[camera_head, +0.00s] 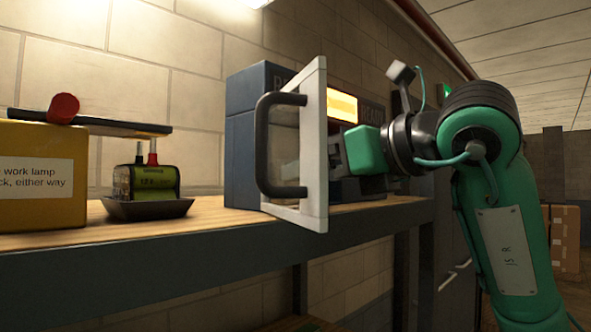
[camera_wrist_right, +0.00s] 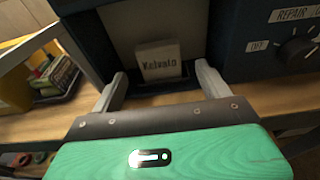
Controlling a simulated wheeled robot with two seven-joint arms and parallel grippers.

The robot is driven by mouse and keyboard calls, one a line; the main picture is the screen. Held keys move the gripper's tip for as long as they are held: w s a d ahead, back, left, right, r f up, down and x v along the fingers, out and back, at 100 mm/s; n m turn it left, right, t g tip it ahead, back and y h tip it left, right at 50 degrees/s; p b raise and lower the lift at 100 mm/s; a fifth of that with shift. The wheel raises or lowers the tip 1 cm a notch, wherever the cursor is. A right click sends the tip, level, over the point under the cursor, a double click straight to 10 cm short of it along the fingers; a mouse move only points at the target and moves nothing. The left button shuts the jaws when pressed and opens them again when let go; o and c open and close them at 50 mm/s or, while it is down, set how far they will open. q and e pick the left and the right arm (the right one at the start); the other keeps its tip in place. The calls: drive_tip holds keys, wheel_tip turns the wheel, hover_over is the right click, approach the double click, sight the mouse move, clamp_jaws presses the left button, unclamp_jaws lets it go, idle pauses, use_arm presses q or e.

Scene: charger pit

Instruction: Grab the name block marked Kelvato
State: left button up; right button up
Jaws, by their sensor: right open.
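The name block (camera_wrist_right: 160,60), a pale block with dark letters reading Kelvato, stands upright inside the dark box's opening in the right wrist view. My right gripper (camera_wrist_right: 162,72) is open, with one finger on each side of the block and no clear contact seen. The block is not visible in the head view, where the open door hides the opening. My right arm comes in from the right there, and its green gripper body (camera_head: 365,150) is behind the door. My left gripper is in neither view.
The dark blue box (camera_head: 240,135) stands on a wooden shelf (camera_head: 230,219), its framed door (camera_head: 315,150) with a black handle swung open. A control panel with a knob (camera_wrist_right: 297,50) is beside the opening. A battery (camera_head: 150,182) in a black tray and a yellow box (camera_head: 45,205) stand left.

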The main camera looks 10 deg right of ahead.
drive_tip(key=x, duration=0.1)
drive_tip(key=p+x, duration=0.1)
drive_tip(key=x, duration=0.1)
drive_tip(key=shift+w+a+r+p, duration=0.2)
drive_tip(key=shift+w+a+p, duration=0.05)
drive_tip(key=shift+w+p, duration=0.1)
drive_tip(key=shift+w+a+f, duration=0.1)
drive_tip(key=shift+w, duration=0.05)
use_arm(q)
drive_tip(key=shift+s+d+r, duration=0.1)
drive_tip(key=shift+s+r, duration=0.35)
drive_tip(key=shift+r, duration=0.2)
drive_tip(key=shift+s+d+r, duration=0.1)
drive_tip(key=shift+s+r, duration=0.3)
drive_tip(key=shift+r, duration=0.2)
use_arm(e)
drive_tip(key=c, duration=1.1)
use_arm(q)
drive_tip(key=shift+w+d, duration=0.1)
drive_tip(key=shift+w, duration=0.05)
use_arm(e)
drive_tip(key=shift+o, duration=0.2)
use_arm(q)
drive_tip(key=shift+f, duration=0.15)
